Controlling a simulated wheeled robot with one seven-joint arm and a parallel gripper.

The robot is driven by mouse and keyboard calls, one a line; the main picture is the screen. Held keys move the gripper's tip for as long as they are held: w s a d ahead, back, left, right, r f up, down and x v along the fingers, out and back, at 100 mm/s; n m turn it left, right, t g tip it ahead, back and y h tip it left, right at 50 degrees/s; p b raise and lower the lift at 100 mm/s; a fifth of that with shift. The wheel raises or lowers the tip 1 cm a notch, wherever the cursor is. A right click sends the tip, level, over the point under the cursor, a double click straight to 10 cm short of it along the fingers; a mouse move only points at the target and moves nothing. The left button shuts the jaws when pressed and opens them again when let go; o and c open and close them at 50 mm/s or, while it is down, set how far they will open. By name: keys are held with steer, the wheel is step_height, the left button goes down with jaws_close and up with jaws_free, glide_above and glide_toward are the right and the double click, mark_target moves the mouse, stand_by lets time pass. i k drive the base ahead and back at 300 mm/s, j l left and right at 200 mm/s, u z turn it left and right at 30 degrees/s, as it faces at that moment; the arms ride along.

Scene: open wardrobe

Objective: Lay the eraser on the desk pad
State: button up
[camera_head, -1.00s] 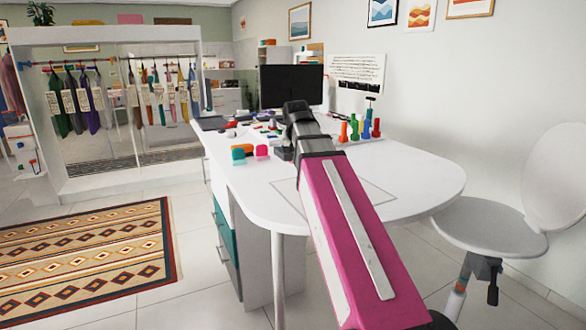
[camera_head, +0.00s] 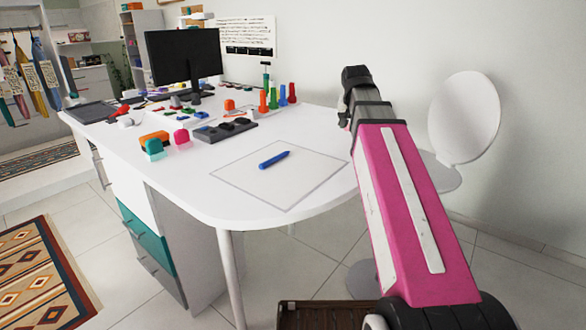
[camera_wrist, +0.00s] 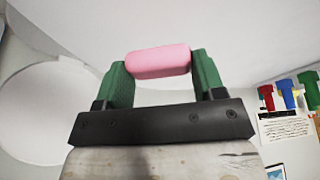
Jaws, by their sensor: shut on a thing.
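The eraser is a pink, rounded block (camera_wrist: 158,62). In the wrist view it sits between the two green fingers of my gripper (camera_wrist: 160,72), which is shut on it. In the head view my gripper (camera_head: 346,108) is at the end of my arm, to the right of the desk pad in the picture; its fingers and the eraser are hidden or too small to tell there. The desk pad (camera_head: 241,178) is a thin outlined square on the near end of the white desk. A blue pen-like stick (camera_head: 274,159) lies near its middle.
A dark tray (camera_head: 226,130) stands behind the pad, with orange, teal and pink blocks (camera_head: 154,147) to its left. Coloured upright pieces (camera_head: 273,98) and a monitor (camera_head: 184,57) are farther back. A white chair (camera_head: 464,118) is at the right. The pad around the stick is bare.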

mark_target(281, 182)
steer(key=k+j+z, duration=0.6)
steer(key=k, duration=0.35)
steer(key=k+j, duration=0.2)
steer(key=k, duration=0.05)
